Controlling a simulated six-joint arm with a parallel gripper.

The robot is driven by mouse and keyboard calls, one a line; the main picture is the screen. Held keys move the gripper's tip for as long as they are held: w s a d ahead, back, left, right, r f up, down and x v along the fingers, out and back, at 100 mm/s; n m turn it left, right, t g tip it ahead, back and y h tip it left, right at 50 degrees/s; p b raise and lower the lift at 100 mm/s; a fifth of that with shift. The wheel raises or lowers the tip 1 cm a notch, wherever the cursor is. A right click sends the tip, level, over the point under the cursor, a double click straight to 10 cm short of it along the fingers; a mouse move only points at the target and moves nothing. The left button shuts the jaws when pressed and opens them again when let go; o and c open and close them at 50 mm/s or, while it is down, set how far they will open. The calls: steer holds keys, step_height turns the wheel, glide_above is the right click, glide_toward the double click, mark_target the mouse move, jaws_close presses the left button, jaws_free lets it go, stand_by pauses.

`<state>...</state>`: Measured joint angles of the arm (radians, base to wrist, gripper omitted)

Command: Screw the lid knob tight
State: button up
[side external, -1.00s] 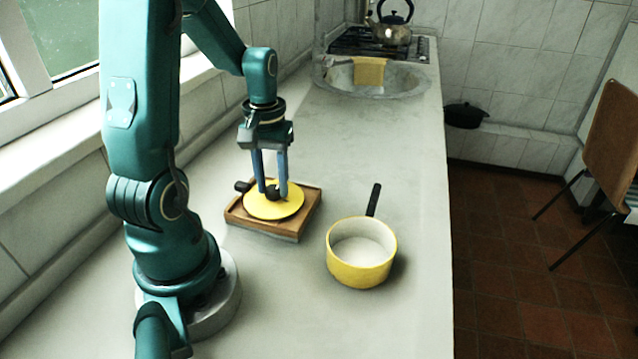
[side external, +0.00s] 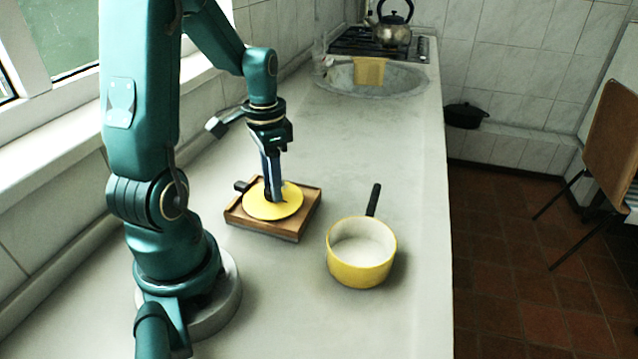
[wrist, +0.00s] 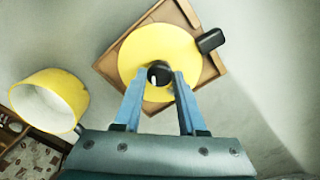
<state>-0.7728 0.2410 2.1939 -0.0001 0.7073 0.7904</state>
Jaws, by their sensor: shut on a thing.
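The yellow lid (side external: 288,206) lies flat on a wooden board with a raised rim (side external: 296,234). In the wrist view the lid (wrist: 190,56) shows a black knob (wrist: 160,76) at its middle. My gripper (side external: 274,197) points straight down over the lid, its blue fingers shut on the knob. In the wrist view my gripper (wrist: 158,84) has one finger on each side of the knob. In the side view the fingers mostly hide the knob. Whether the knob sits flush on the lid cannot be told.
A yellow pot (side external: 362,268) with a black handle (side external: 373,199) stands to the right of the board, apart from it. A black block (side external: 241,186) sits at the board's left edge. Behind are a sink (side external: 345,80) with a yellow cloth (side external: 370,71) and a kettle (side external: 392,24).

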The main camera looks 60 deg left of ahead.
steer(key=o, duration=1.5)
steer(key=shift+c, duration=0.2)
steer(key=shift+r, duration=0.1)
steer(key=shift+r, duration=3.4)
steer(key=shift+r, duration=0.1)
